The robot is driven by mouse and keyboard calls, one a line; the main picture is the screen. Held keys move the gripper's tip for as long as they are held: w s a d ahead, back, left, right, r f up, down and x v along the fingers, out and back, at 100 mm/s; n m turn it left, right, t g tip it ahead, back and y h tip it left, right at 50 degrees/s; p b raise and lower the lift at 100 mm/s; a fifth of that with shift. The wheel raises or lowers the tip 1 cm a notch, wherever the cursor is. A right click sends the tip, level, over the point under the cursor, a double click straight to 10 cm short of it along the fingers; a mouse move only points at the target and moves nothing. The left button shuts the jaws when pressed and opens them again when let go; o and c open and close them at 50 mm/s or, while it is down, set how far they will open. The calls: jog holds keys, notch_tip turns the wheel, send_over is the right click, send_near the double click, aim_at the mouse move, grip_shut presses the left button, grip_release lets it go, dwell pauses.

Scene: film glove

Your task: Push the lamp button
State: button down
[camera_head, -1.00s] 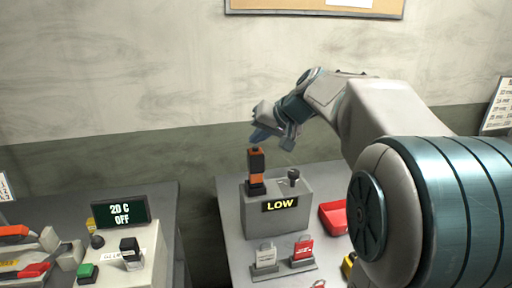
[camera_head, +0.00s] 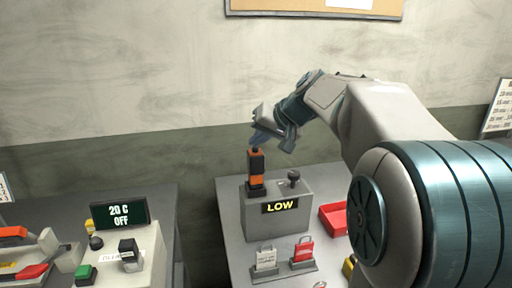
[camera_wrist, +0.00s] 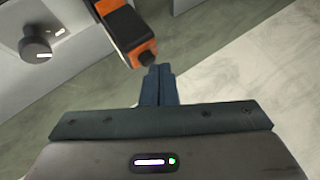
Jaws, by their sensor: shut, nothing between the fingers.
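An orange and black upright post (camera_head: 256,169) with a small black button-like cap stands on the left of a grey box whose display reads LOW (camera_head: 280,206). In the wrist view the shut fingertips (camera_wrist: 160,70) are just right of and below the cap. I cannot tell whether they touch it. No thing is plainly marked as a lamp.
A dark knob (camera_head: 293,177) stands on the box right of the post. Two padlock-like tags, white (camera_head: 266,257) and red (camera_head: 303,250), and a red tray (camera_head: 334,219) are on the same table. A second table at left holds a display reading 20 C OFF (camera_head: 119,214) and a green button (camera_head: 86,273).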

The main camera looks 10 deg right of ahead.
jog(key=shift+r+p, duration=0.35)
jog(key=shift+r, duration=0.35)
jog(key=shift+r, duration=0.1)
notch_tip(320, 180, up, 6)
jog(key=p, duration=0.4)
dwell(1.9)
